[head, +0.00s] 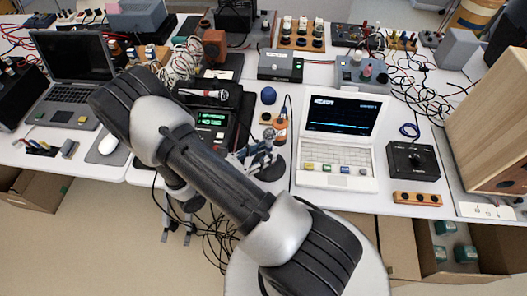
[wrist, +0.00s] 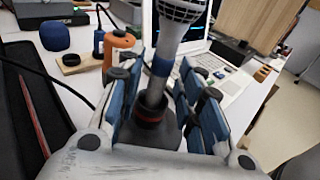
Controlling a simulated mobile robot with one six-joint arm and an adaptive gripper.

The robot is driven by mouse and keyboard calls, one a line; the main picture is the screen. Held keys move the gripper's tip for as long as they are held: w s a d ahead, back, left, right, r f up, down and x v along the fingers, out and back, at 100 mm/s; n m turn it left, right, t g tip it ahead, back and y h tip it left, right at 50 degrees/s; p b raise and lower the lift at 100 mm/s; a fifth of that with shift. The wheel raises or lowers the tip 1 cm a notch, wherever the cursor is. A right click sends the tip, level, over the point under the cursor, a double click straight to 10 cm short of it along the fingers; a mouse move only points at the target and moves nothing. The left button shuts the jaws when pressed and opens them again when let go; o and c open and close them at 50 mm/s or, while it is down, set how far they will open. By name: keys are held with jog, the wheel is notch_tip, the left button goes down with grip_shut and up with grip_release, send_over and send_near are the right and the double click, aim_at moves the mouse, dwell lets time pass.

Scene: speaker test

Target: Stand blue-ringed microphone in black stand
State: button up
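The blue-ringed microphone (wrist: 161,68) has a silver mesh head and a grey shaft with a blue band. In the wrist view its lower end sits in the dark cup of the black stand (wrist: 152,130), which has a reddish ring; the microphone leans a little to the right in that picture. My gripper (wrist: 165,95) has its blue-grey fingers on both sides of the shaft. They look open, with a gap on the right; contact on the left is unclear. In the head view my gripper (head: 256,152) is over the round black stand base (head: 272,171) and largely hides the microphone.
A white laptop (head: 338,140) is just right of the stand. An orange clamp-like piece (head: 279,131) and a blue ball (head: 268,96) are behind it. Another microphone (head: 219,95) lies on black equipment to the left. The table's front edge is close, with cables hanging below.

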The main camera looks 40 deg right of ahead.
jog(key=shift+o, duration=0.4)
jog(key=a+r, duration=0.1)
jog(key=a, duration=1.1)
jog(key=shift+w+r, duration=0.2)
jog(key=shift+w, duration=0.25)
jog(key=s+a+r+m+t+y, duration=0.2)
jog(key=r+m+y, duration=0.3)
jog(key=r, duration=0.3)
jog(key=s+a+r+m+t+y, duration=0.2)
jog(key=s+r+m+y, duration=0.3)
jog(key=r, duration=0.3)
jog(key=s+a+r+m+t+y, duration=0.2)
jog(key=r+m+y, duration=0.4)
jog(key=r, duration=0.3)
jog(key=shift+s+a+m+y, duration=0.15)
jog(key=shift+s+m+y, duration=0.15)
jog(key=shift+s+m, duration=0.3)
